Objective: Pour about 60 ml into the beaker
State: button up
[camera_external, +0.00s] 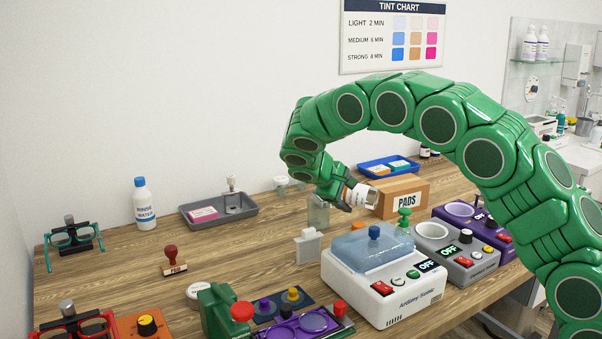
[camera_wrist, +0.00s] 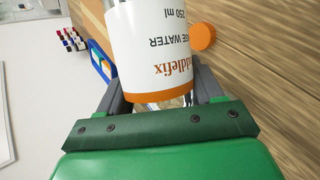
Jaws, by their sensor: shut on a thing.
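My gripper (camera_external: 347,192) is shut on a white bottle (camera_wrist: 150,45) with orange print and an orange band. Its label reads "250 ml", part of "WATER" and "ddlefix", upside down in the wrist view. In the external view the bottle (camera_external: 362,195) is strongly tilted, its visible end towards the right, above the table. A clear vessel (camera_external: 318,212), possibly the beaker, stands just left of and below my gripper. Its level and any markings are too small to read. No stream of liquid shows.
A box marked PADS (camera_external: 403,198) stands close to the right of the bottle. A white machine with a blue lid (camera_external: 375,245) is in front. An orange disc (camera_wrist: 202,36) shows beside the bottle in the wrist view. A rinse water bottle (camera_external: 145,205) and grey tray (camera_external: 220,213) are left.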

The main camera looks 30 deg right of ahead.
jog(key=shift+s+d+r+n+g+h, duration=0.1)
jog(key=shift+s+r+n+g+h, duration=0.05)
jog(key=shift+r+n+g+h, duration=0.15)
jog(key=shift+s+d+r+n+g+h, duration=0.1)
jog(key=shift+r+n+g+h, duration=0.1)
jog(key=shift+r+g+h, duration=0.15)
dwell(2.4)
jog(key=shift+s+f+m+t+y, duration=0.15)
jog(key=shift+f+m+t+y, duration=0.25)
jog(key=shift+f+t+y, duration=0.15)
jog(key=shift+f+m+t+y, duration=0.3)
jog(key=shift+f+t+y, duration=0.05)
jog(key=shift+t+y, duration=0.05)
jog(key=shift+f+t+y, duration=0.3)
jog(key=shift+s, duration=0.15)
jog(key=shift+s+d+f+m, duration=0.1)
jog(key=shift+f+m, duration=0.15)
jog(key=shift+m, duration=0.05)
dwell(1.4)
jog(key=shift+t, duration=0.3)
